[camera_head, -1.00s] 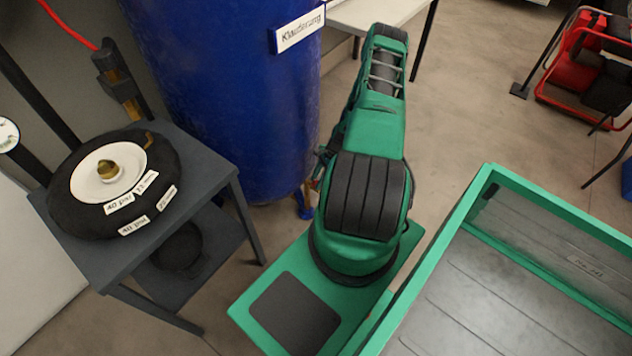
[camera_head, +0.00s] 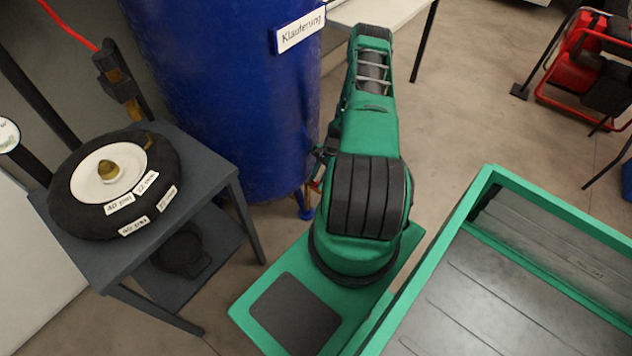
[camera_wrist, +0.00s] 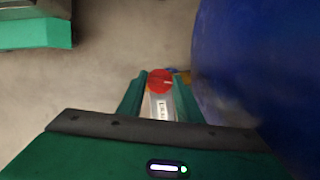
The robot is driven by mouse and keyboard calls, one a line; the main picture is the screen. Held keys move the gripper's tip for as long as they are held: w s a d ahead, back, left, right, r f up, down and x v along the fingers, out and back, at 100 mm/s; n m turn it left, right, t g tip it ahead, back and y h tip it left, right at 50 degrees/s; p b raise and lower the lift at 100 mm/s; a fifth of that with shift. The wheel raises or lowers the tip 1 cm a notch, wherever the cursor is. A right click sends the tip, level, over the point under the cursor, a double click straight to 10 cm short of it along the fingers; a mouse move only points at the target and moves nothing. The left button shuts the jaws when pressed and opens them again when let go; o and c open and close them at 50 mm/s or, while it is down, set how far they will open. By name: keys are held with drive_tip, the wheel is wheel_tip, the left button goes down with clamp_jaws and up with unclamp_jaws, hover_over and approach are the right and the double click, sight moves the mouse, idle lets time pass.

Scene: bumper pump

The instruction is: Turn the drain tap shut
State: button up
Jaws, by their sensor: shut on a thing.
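The drain tap (camera_wrist: 160,82) has a round red knob with a pale line across it, low beside the blue tank (camera_wrist: 232,60). In the wrist view my gripper (camera_wrist: 161,76) has its two green fingers on either side of the knob, shut on it.
A grey table (camera_head: 215,165) with a black tyre (camera_head: 70,205) stands left of the tank. A pale table (camera_head: 385,12) is behind my arm. A red-framed machine (camera_head: 575,70) sits far right. Open floor (camera_head: 480,95) lies between.

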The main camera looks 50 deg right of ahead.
drive_tip(key=o, duration=1)
drive_tip(key=shift+o, duration=0.2)
drive_tip(key=shift+d+r, duration=0.15)
drive_tip(key=shift+r, duration=0.05)
drive_tip(key=v, duration=1)
drive_tip(key=shift+r, duration=0.15)
